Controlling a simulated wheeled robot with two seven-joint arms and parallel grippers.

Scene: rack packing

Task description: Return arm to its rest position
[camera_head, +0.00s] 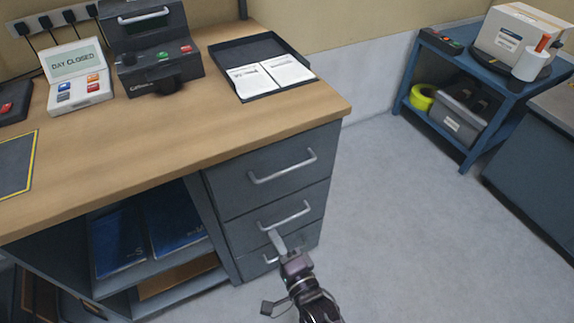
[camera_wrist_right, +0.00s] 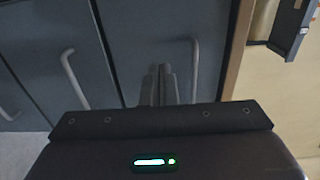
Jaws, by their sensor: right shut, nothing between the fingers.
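My right gripper (camera_head: 277,242) is in the lower middle of the head view, in front of the desk's drawer column. It is shut and empty. In the right wrist view the closed fingers (camera_wrist_right: 160,84) point toward the grey drawer fronts. The drawers (camera_head: 280,166) are all shut, each with a silver bar handle. The top handle (camera_head: 283,166) and middle handle (camera_head: 285,215) show clearly; my gripper partly covers the lowest one in the head view. Whether the fingers touch a drawer cannot be told. My left gripper is not in view.
The wooden desk (camera_head: 200,130) holds a "DAY CLOSED" terminal (camera_head: 77,76), a dark machine (camera_head: 152,50) and a black tray (camera_head: 240,48) with papers. A blue rack (camera_head: 460,105) stands right. Grey floor (camera_head: 410,230) between is clear.

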